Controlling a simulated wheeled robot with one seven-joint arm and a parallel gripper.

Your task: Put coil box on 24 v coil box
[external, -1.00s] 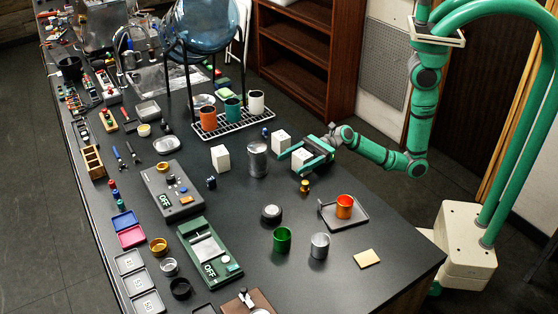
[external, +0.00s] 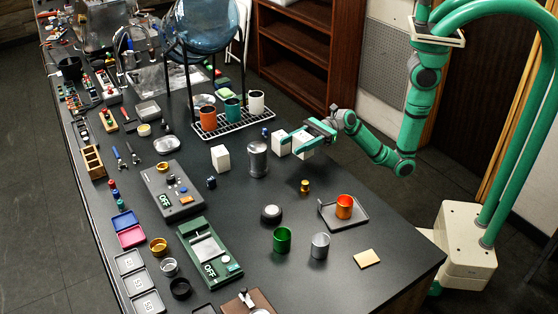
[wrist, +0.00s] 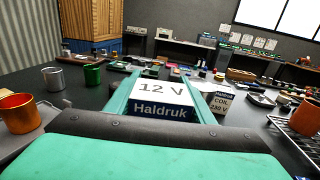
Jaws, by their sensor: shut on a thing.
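My gripper (external: 303,143) is shut on a white box, the coil box (wrist: 160,92), whose top reads "12 V" and whose dark front reads "Haldruk" in the wrist view. A second white box (external: 280,142) stands on the table just left of the held box in the external view; its label is unreadable there. Another white box (external: 220,158) stands further left. The wrist view shows one box labelled "Haldruk COIL 230 V" (wrist: 222,104), right of the held one. I see no readable 24 V label.
A grey metal cylinder (external: 257,160) stands left of my gripper. A wire rack (external: 238,126) with several cups lies behind. A small brass part (external: 305,186) and an orange cup (external: 344,206) on a tray stand nearer the front right. The table between them is clear.

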